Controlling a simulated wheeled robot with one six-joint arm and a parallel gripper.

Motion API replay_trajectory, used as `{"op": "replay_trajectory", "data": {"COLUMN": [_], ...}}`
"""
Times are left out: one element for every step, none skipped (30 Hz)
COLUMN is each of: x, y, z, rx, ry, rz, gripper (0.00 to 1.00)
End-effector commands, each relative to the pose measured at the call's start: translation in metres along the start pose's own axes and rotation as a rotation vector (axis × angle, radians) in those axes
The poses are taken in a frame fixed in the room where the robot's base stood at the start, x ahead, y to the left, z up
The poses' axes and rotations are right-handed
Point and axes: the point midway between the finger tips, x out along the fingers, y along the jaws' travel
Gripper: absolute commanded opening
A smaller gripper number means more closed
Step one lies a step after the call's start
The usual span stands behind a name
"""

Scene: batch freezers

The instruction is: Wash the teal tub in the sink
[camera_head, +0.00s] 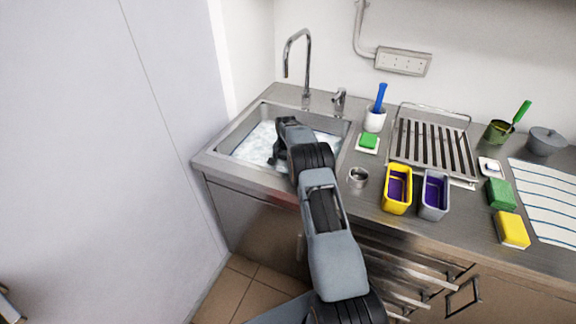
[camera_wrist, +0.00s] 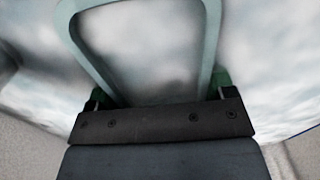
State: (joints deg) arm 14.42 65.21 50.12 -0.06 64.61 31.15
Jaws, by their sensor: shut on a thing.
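The teal tub (camera_wrist: 209,45) shows in the wrist view as a pale teal rim, rounded at the top, between my fingers. My gripper (camera_head: 276,157) is down in the sink (camera_head: 235,128), at the white suds (camera_head: 252,148). In the wrist view my gripper (camera_wrist: 157,92) is shut on the tub, with suds around and inside the rim. The tub's lower part is hidden, and I cannot make the tub out in the head view. The tap (camera_head: 307,60) stands behind the sink.
Right of the sink are a green sponge (camera_head: 368,141), a white cup with a blue brush (camera_head: 375,119), a metal cup (camera_head: 358,177), a yellow tub (camera_head: 397,204), a grey tub (camera_head: 434,207) and a drying rack (camera_head: 462,125). A pale wall (camera_head: 130,150) rises close on the left.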

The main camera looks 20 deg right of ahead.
Motion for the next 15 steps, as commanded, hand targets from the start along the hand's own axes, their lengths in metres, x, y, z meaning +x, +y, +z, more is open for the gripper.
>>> {"op": "replay_trajectory", "data": {"x": [0.001, 0.001, 0.001, 0.001, 0.001, 0.001, 0.001, 0.001, 0.001, 0.001, 0.001, 0.001, 0.001, 0.001, 0.000], "y": [0.003, 0.005, 0.007, 0.008, 0.009, 0.012, 0.013, 0.015, 0.017, 0.018, 0.018, 0.019, 0.019, 0.018, 0.017], "z": [-0.003, -0.004, -0.007, -0.008, -0.010, -0.012, -0.013, -0.015, -0.017, -0.018, -0.018, -0.019, -0.019, -0.018, -0.017], "rx": [0.002, 0.002, 0.001, 0.000, 0.000, 0.000, 0.001, 0.001, 0.001, 0.001, 0.000, 0.000, -0.001, -0.001, -0.002], "ry": [0.000, 0.000, 0.000, 0.000, 0.000, 0.000, 0.000, 0.000, 0.000, -0.001, -0.001, -0.001, -0.001, -0.001, -0.001], "rz": [0.000, 0.000, 0.000, 0.000, 0.000, 0.000, 0.000, 0.000, 0.000, 0.001, 0.001, 0.001, 0.001, 0.001, 0.001], "gripper": [0.52, 0.52, 0.52, 0.52, 0.52, 0.52, 0.52, 0.52, 0.52, 0.52, 0.52, 0.52, 0.52, 0.52, 0.52]}}
